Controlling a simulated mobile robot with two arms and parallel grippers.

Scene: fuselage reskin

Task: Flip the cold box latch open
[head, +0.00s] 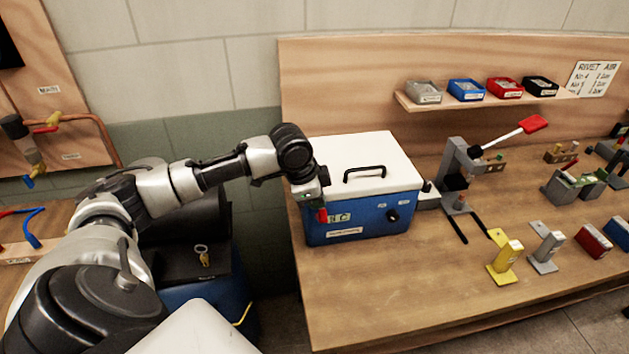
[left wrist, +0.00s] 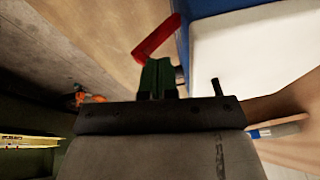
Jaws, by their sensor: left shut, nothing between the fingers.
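The cold box (head: 365,218) is blue with a white lid (head: 365,150) and a black lid handle. It stands at the left end of the bench, and the lid is down. A red latch (head: 322,216) is on the front left of the box. The latch also shows as a red bar in the left wrist view (left wrist: 155,40), close to the green fingertips. My left gripper (head: 323,205) is shut and empty at the latch, and covers part of it. I cannot tell whether they touch. My right gripper is not in view.
A lever press (head: 458,170) with a red handle stands right of the box. Several small bins (head: 466,91) sit on a shelf above. The bench front (head: 400,290) before the box is clear.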

